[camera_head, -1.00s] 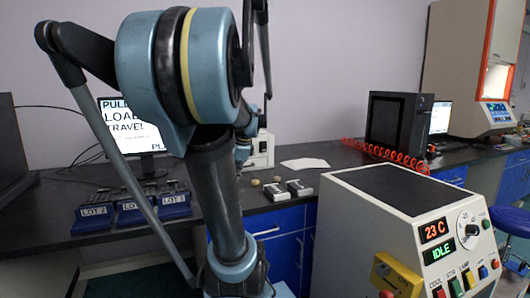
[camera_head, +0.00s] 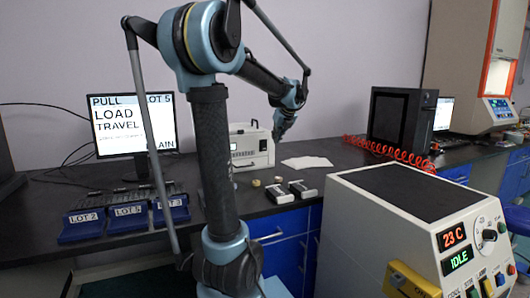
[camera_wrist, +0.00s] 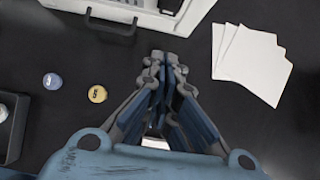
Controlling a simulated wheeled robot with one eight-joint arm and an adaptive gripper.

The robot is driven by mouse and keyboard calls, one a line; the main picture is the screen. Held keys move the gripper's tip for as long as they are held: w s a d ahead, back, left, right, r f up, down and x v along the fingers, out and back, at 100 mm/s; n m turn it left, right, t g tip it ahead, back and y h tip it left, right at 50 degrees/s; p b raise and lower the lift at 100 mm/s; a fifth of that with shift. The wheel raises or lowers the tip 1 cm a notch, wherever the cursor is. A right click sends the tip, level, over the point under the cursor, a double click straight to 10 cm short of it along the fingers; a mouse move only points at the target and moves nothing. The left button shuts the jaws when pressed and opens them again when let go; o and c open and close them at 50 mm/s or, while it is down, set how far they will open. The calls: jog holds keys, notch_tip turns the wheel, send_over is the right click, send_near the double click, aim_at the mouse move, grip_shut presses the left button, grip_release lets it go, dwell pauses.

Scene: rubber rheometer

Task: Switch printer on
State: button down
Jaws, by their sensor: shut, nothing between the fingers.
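The printer is most likely the white box-shaped device (camera_head: 252,148) on the dark bench, right of the monitor. Part of a white housing with a dark handle also shows at the top of the wrist view (camera_wrist: 175,14). No power switch can be made out clearly. My gripper (camera_head: 279,134) is at the printer's right front side in the head view, pointing down. In the wrist view my gripper (camera_wrist: 165,62) is shut and empty, its tips over the bench just short of the housing. I cannot tell its exact height.
White sheets (camera_head: 306,162) lie right of the printer. Blue lot trays (camera_head: 128,216) and a monitor (camera_head: 131,126) stand left. A cream control machine (camera_head: 400,215) stands front right.

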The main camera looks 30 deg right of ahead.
aim_at(264, 146)
jog(key=w+r+x, duration=0.1)
jog(key=w+x, duration=0.1)
jog(key=x, duration=1)
jog(key=shift+w+d, duration=0.2)
jog(key=shift+w, duration=0.1)
jog(key=shift+w+a, duration=0.1)
